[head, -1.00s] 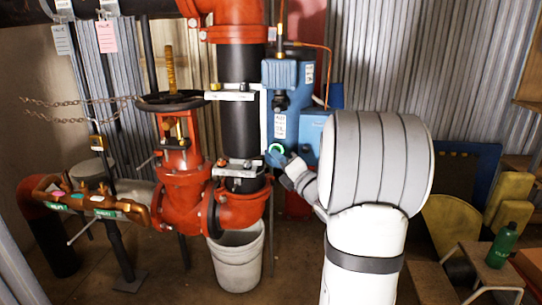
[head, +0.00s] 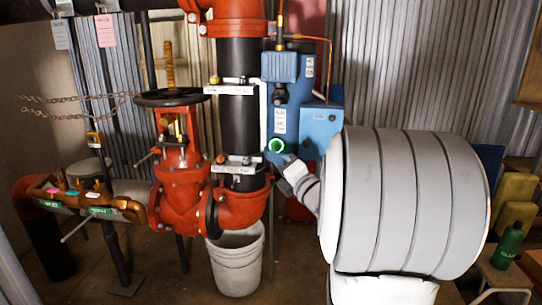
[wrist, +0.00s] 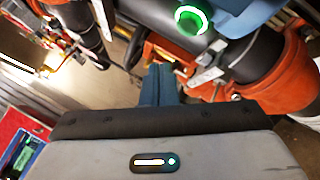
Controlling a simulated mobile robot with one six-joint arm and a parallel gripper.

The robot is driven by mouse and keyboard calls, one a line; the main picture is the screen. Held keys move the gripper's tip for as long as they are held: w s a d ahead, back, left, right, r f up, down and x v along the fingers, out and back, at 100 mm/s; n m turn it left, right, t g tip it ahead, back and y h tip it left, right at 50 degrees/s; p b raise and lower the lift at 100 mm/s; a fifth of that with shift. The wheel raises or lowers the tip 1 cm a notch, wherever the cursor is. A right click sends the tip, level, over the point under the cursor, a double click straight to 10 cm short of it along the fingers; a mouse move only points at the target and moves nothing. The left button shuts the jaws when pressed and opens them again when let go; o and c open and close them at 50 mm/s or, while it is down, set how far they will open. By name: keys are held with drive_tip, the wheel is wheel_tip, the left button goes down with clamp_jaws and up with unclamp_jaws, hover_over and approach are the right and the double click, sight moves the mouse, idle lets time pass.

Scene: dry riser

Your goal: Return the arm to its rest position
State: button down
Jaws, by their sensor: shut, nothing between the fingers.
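My gripper (wrist: 160,85) shows in the wrist view as blue fingers held together, with nothing between them. In the head view my gripper (head: 277,157) is beside the lower end of the blue box assembly (head: 293,95), just below a green-lit ring button (head: 276,145). The button also shows in the wrist view (wrist: 191,19), lit green, above and to the right of the fingertips with a gap in the picture. My white and grey arm fills the right of the head view and hides what is behind it.
Left of the gripper are the black riser pipe (head: 238,120) with orange fittings and an orange valve (head: 181,180) with a black handwheel. A white bucket (head: 236,262) stands below. A green bottle (head: 508,245) sits on a stool at right. Corrugated metal wall is behind.

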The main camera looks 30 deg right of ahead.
drive_tip(key=shift+s+a, duration=0.4)
drive_tip(key=shift+s, duration=0.2)
drive_tip(key=s+a+r+m+g+h+p, duration=0.25)
drive_tip(key=r+m+g+h+p, duration=0.6)
drive_tip(key=m+p, duration=0.8)
drive_tip(key=s+a+r+m+g+y+p, duration=0.2)
drive_tip(key=s+a+r+m+g+p, duration=0.2)
drive_tip(key=s+a+p, duration=0.3)
drive_tip(key=s+a+r+m+g+y+p, duration=0.3)
drive_tip(key=s+a+r+m+g+p, duration=0.1)
drive_tip(key=s+p, duration=0.8)
drive_tip(key=s+a+m+g, duration=0.1)
drive_tip(key=a+m, duration=0.1)
drive_tip(key=a, duration=0.1)
drive_tip(key=shift+s+a+r, duration=0.15)
drive_tip(key=shift+s+r, duration=0.05)
drive_tip(key=shift+r, duration=0.2)
